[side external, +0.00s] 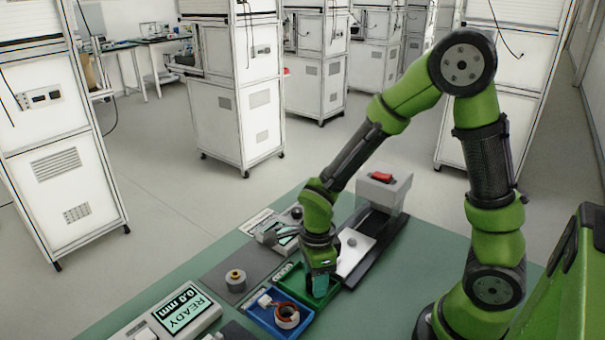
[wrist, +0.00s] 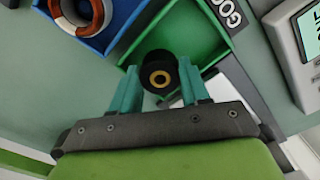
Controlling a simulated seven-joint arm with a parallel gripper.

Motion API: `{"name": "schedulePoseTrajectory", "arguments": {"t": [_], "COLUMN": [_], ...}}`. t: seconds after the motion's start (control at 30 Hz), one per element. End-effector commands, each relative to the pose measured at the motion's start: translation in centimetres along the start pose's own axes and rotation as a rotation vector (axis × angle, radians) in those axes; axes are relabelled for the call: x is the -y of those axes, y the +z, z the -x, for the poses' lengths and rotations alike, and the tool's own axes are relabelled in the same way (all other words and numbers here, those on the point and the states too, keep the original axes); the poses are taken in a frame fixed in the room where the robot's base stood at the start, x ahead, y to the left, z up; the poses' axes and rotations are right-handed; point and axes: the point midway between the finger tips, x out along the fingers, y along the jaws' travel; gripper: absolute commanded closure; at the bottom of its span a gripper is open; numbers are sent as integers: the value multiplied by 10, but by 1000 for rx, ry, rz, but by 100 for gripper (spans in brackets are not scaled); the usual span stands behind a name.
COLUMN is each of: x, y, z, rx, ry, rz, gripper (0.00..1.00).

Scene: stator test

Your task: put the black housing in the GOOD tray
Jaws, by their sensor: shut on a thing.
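The black housing (wrist: 158,72) is a dark cylinder with a brass-coloured ring at its centre, seen in the wrist view between the teal fingers of my gripper (wrist: 160,92). My gripper is shut on it. In the side view my gripper (side external: 320,286) is down over the green tray (side external: 291,277), and the arm hides the housing there. I cannot tell whether the housing touches the tray floor.
A blue tray (side external: 268,317) beside the green one holds a copper-wound ring (side external: 287,315) and a small white part. A READY display (side external: 183,306) stands front left, and a dark-based stand (side external: 385,200) behind right.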

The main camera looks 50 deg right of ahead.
Motion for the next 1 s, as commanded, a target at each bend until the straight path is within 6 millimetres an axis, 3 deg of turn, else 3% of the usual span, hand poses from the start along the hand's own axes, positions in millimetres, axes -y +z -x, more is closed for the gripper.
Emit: {"name": "schedulePoseTrajectory", "arguments": {"t": [0.33, 0.37, 0.53, 0.87, 1.0], "x": [-1, -1, -3, -5, -4], "y": [0, 0, 0, 2, 2], "z": [-7, -7, -8, -6, 7], "rx": [-2, -2, -2, -1, 0], "ry": [2, 2, 6, 7, 3], "rz": [4, 4, 5, 7, 6], "gripper": [92, 50, 24, 24, 24]}}
